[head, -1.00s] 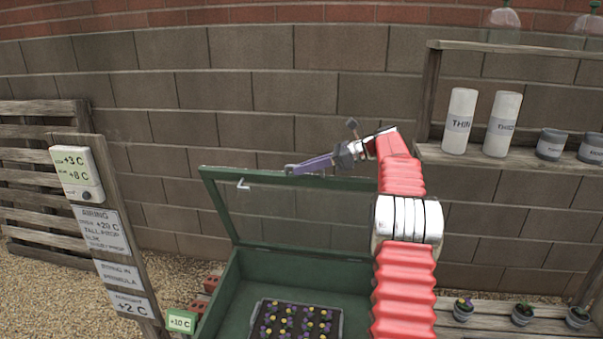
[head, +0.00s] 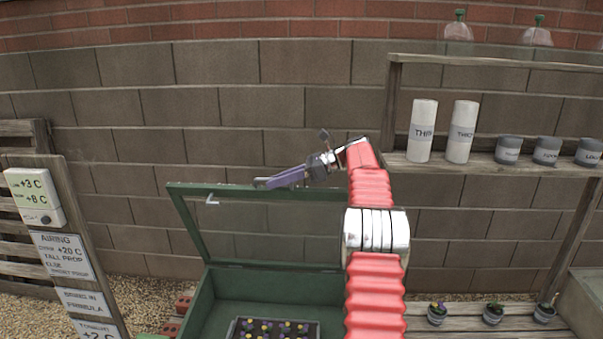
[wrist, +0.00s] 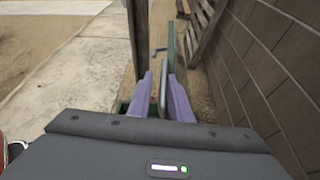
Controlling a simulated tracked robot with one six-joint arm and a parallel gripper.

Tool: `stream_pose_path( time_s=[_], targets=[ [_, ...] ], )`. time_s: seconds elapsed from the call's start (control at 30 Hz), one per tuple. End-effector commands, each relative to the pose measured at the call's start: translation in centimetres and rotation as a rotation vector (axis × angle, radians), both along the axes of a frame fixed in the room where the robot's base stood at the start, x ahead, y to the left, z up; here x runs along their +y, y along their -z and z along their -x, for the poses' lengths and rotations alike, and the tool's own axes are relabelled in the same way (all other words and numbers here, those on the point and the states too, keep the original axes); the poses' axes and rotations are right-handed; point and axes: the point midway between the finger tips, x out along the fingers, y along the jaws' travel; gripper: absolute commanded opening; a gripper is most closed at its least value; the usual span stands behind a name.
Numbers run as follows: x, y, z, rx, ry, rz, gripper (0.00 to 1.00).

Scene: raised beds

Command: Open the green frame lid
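The green frame lid (head: 189,223) stands raised, tilted up at the back of the green frame (head: 199,301), its clear pane facing me in the head view. A small pale L-shaped handle (head: 212,200) sits near its upper left corner. My gripper (head: 264,184) is at the lid's top edge, right of the handle. In the wrist view, my gripper's two purple fingers (wrist: 160,90) stand apart, with the lid (wrist: 171,60) seen edge-on along the gap between them. I cannot tell whether either finger touches it. My red arm hides the frame's right side.
A tray of small flowers (head: 272,330) lies inside the frame. A block wall (head: 290,105) stands close behind. A signpost (head: 70,240) is at left. A shelf (head: 430,165) with white bottles and grey pots is at right, above a low bench (head: 465,325) with potted plants.

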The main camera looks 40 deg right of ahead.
Motion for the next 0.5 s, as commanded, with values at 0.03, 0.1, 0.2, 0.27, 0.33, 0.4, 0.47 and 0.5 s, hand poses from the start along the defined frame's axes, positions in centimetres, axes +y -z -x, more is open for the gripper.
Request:
stream_pose_path(
  time_s=[0.03, 0.1, 0.2, 0.27, 0.33, 0.4, 0.47, 0.5],
  targets=[
    [-0.6, -0.3, 0.5, 0.000, 0.002, 0.001, 0.17],
    [-1.5, -0.7, 1.2, -0.001, 0.002, 0.002, 0.17],
    [-2.8, -1.3, 2.3, -0.001, 0.003, 0.001, 0.17],
    [-3.5, -1.7, 2.8, -0.002, 0.001, 0.002, 0.17],
    [-4.3, -2.1, 3.5, -0.001, 0.001, 0.001, 0.17],
    [-5.0, -2.5, 4.2, 0.000, 0.000, 0.002, 0.17],
    [-5.5, -2.7, 4.6, 0.000, 0.000, 0.001, 0.17],
    [-5.9, -2.9, 4.9, 0.001, 0.000, 0.001, 0.17]
  ],
)
